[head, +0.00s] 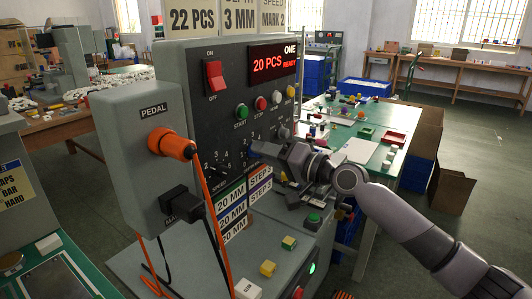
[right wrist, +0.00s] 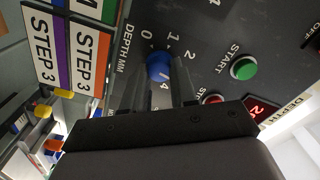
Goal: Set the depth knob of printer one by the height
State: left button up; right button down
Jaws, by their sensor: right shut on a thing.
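Printer one is the grey machine (head: 180,75) with a dark front panel; its red display (head: 272,62) reads "20 PCS READY" beside "ONE". The blue depth knob (right wrist: 158,67) sits on the panel under "DEPTH MM", with 0, 1, 2 and 4 visible around it. A pale mark shows on its face, but its exact setting is unclear. My right gripper (right wrist: 165,88) is shut on this knob, a finger on each side. In the head view, my right gripper (head: 262,151) reaches the panel from the right and covers most of the knob. My left gripper is out of view.
A sign (head: 238,16) above reads "3 MM". A speed dial (head: 214,170) is left of the gripper; start (head: 241,111) and stop (head: 260,103) buttons are above it. Coloured height and step labels (head: 232,210) lie below. An orange pedal plug (head: 170,144) and cable hang left.

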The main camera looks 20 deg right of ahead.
jog(key=c, duration=0.9)
grip_release()
jog(key=shift+s+d, duration=0.1)
jog(key=shift+b+v, duration=0.65)
jog(key=shift+v, duration=2.8)
